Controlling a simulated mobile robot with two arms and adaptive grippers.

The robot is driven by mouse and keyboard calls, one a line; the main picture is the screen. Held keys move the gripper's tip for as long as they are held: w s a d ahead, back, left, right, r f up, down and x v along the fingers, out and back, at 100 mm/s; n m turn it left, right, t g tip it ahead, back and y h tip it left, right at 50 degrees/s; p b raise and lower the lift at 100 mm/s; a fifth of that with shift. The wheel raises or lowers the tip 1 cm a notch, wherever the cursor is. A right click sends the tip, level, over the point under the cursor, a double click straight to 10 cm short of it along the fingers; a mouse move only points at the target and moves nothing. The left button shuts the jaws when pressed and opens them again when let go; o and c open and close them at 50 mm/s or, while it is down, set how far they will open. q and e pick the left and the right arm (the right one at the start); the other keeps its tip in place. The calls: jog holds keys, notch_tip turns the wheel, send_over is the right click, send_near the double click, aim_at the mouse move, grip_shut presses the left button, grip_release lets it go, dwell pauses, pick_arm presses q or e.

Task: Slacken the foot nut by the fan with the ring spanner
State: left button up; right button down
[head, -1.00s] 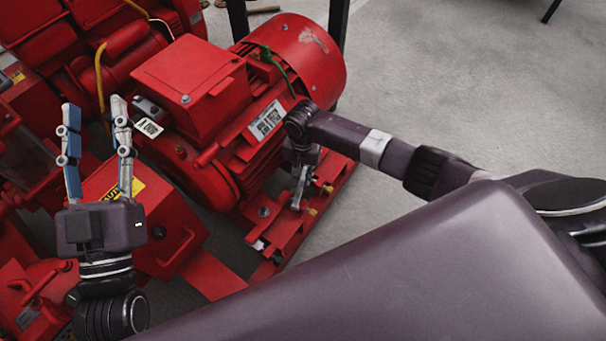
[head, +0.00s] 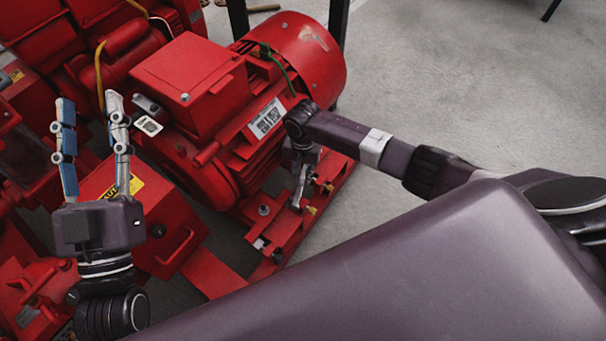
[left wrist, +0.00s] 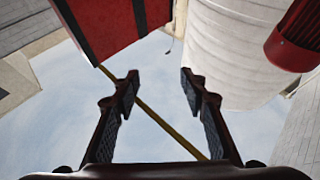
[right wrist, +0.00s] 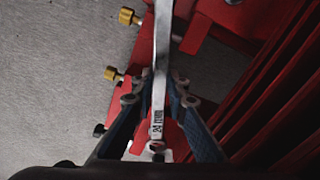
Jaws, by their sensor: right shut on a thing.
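My right gripper (head: 303,176) is low beside the red motor, at its foot rail. It is shut on the ring spanner (right wrist: 161,45), a silver bar marked 24 that runs up out of the top of the right wrist view. In the head view a short part of the spanner (head: 298,192) shows below the gripper. The fan cowl (head: 300,50) is the motor's rounded right end. I cannot make out the foot nut by the fan; the arm and gripper cover that area. Another foot nut (head: 263,210) shows at the nearer foot. My left gripper (head: 92,150) is open and empty, raised at the left.
Brass-coloured bolts (right wrist: 127,16) stand along the outer side of the red base rail (head: 290,232). The motor's cooling fins (right wrist: 280,110) are close to the right gripper. Grey floor (head: 450,90) is clear at the right.

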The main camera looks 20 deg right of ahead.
pick_arm(q)
jog(key=shift+s+a+r+t+h+b, duration=0.15)
jog(key=shift+s+r+t, duration=0.25)
jog(key=shift+r, duration=0.25)
jog(key=shift+s+d+r+t+h+b, duration=0.1)
jog(key=shift+s+r+t+b, duration=0.05)
jog(key=shift+s+r+t, duration=0.4)
jog(key=shift+s+a+r+t+h+b, duration=0.15)
jog(key=shift+s+r+t, duration=0.15)
jog(key=shift+r, duration=0.45)
pick_arm(e)
jog(key=shift+f, duration=0.85)
pick_arm(q)
jog(key=shift+s+d+r, duration=0.1)
jog(key=shift+s+r, duration=0.1)
jog(key=shift+r, duration=0.05)
pick_arm(e)
jog(key=shift+f, duration=0.1)
pick_arm(q)
jog(key=shift+s, duration=0.1)
pick_arm(e)
jog(key=shift+f, duration=0.15)
pick_arm(q)
jog(key=shift+s+r+t+h, duration=0.3)
jog(key=shift+r+t, duration=0.05)
